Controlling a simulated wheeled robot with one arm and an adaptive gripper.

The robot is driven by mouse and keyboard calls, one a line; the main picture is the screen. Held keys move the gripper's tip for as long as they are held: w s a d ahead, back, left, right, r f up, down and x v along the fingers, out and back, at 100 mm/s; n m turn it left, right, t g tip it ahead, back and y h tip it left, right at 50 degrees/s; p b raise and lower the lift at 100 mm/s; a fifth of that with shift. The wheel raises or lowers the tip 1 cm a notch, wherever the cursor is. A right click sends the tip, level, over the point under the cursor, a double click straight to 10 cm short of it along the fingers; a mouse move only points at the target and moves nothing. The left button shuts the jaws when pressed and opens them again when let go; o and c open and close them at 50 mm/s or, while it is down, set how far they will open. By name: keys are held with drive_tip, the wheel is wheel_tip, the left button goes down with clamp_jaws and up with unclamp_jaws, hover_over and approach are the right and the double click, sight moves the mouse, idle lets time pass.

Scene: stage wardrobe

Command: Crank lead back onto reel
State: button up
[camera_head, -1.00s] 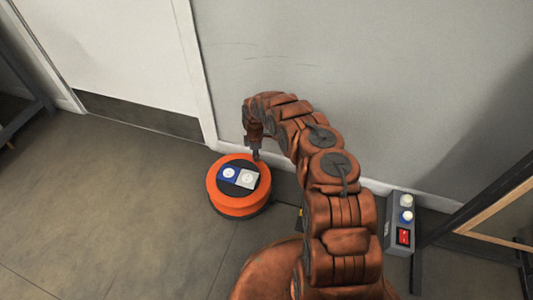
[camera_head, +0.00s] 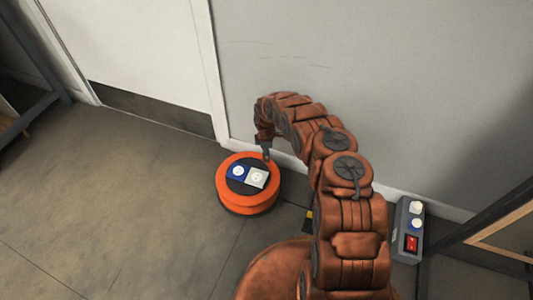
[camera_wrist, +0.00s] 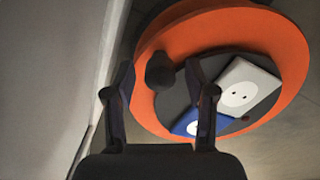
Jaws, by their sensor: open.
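The cable reel (camera_head: 233,200) is a low orange drum on the floor near the wall. Its dark centre bears a blue socket and a white socket. In the wrist view the reel's orange rim (camera_wrist: 285,40) fills the upper right, and a dark round knob (camera_wrist: 160,72) stands over its near side. My gripper (camera_head: 266,156) is at the reel's far edge, pointing down. In the wrist view its two fingers (camera_wrist: 159,75) are apart, with the knob between or just beyond their tips. Contact cannot be told. No cable lead can be made out.
A grey box (camera_head: 402,240) with a red switch and sockets sits on the floor at right, beside a dark frame (camera_head: 470,228). A grey wall (camera_head: 380,90) and white door (camera_head: 140,55) stand close behind the reel. The floor at left is clear.

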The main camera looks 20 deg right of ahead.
drive_tip(key=shift+r, duration=0.1)
wheel_tip(320, 180, up, 12)
idle(0.8)
